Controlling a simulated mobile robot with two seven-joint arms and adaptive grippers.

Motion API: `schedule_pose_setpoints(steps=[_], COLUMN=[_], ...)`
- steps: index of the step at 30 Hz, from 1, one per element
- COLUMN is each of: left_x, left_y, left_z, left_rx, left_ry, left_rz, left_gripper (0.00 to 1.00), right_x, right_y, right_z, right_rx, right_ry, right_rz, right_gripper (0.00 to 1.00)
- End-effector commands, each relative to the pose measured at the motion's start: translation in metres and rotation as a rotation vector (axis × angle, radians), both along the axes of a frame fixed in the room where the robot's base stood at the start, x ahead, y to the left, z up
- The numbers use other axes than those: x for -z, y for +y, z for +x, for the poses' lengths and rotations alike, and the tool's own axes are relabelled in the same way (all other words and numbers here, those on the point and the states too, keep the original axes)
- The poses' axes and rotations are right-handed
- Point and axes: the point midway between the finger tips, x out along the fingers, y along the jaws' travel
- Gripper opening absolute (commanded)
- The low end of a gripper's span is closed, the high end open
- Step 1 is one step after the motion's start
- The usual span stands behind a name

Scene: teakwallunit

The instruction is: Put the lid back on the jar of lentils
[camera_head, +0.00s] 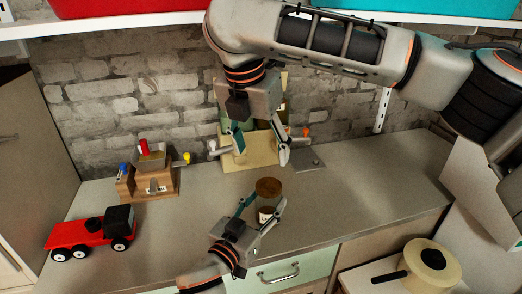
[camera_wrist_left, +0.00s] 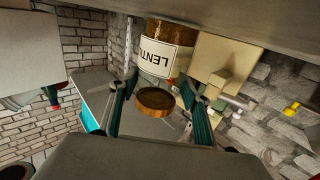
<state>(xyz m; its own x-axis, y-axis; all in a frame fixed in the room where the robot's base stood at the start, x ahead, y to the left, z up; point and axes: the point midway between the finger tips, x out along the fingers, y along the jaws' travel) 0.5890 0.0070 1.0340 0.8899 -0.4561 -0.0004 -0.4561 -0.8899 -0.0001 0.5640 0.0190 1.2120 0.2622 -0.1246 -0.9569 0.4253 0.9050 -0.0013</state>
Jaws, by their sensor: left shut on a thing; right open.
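The lentil jar (camera_wrist_left: 166,58) is a round glass jar with a white label. It also shows in the head view (camera_head: 266,213), near the counter's front edge. A round brown lid (camera_head: 268,185) is at the jar's top; it shows in the wrist view (camera_wrist_left: 155,99) too. My right gripper (camera_head: 262,157) points down, open and empty, behind and above the jar.
A red toy truck (camera_head: 90,235) and a wooden block toy (camera_head: 150,178) stand on the left of the counter (camera_head: 350,195). A tan board (camera_head: 252,152) leans at the brick wall. A shelf crosses above. The counter's right side is clear.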

Motion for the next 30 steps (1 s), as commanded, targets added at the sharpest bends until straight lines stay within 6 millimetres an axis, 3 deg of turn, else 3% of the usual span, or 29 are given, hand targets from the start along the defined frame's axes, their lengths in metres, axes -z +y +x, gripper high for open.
schedule_pose_setpoints(steps=[2,3,4,17,30], left_x=[0.000,0.000,0.000,0.001,0.001], left_y=[0.000,0.000,0.000,0.002,0.037], left_z=[0.000,0.000,0.000,-0.004,-0.073], left_rx=[0.000,0.000,0.000,0.000,0.000], left_ry=[0.000,0.000,0.000,0.002,0.004], left_rz=[0.000,0.000,0.000,0.000,0.000], left_gripper=[0.00,0.58,0.65,0.67,0.67], right_x=[0.000,0.000,0.000,0.000,0.000], right_y=[0.000,0.000,0.000,0.000,0.000], right_z=[0.000,0.000,0.000,0.000,0.000], right_rx=[0.000,0.000,0.000,0.000,0.000], right_ry=[0.000,0.000,0.000,0.000,0.000], right_rz=[0.000,0.000,0.000,0.000,0.000], right_gripper=[0.63,0.63,0.63,0.63,0.63])
